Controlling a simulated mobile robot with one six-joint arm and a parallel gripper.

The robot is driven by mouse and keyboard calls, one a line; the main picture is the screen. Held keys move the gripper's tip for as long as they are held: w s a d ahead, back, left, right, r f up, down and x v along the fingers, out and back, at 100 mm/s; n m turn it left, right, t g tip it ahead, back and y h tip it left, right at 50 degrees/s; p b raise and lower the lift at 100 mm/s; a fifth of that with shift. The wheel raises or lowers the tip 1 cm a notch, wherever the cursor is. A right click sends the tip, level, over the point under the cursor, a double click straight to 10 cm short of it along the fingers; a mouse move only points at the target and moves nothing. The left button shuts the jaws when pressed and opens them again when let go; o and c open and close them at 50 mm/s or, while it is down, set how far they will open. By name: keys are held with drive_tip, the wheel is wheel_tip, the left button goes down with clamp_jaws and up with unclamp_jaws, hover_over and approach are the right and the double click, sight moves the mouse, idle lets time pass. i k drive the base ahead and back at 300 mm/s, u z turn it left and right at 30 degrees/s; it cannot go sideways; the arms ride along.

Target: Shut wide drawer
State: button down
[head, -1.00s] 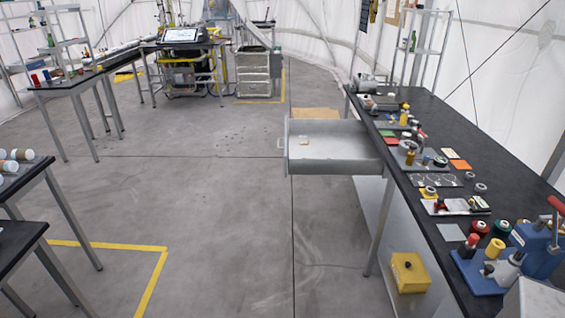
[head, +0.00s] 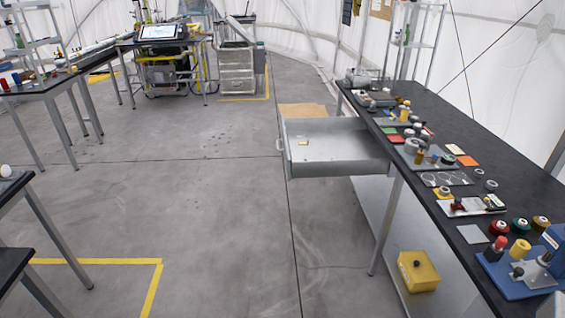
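The wide drawer (head: 330,167) is a grey metal drawer that stands pulled out from under the long black workbench (head: 462,222) on the right. It juts left into the aisle, with a small handle at its left front. A small tan object (head: 304,142) lies inside it near the front; the rest of the drawer floor looks bare. My gripper is not in view, so its state does not show.
A yellow box (head: 418,271) sits on the lower shelf under the workbench. Black tables (head: 62,82) stand along the left. A grey drawer cabinet (head: 237,68) is at the back. The floor (head: 200,180) between is open, with yellow tape lines.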

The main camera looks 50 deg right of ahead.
sight(355, 151)
drive_tip(key=z, duration=0.2)
drive_tip(key=i, duration=1.25)
drive_tip(key=u, duration=0.35)
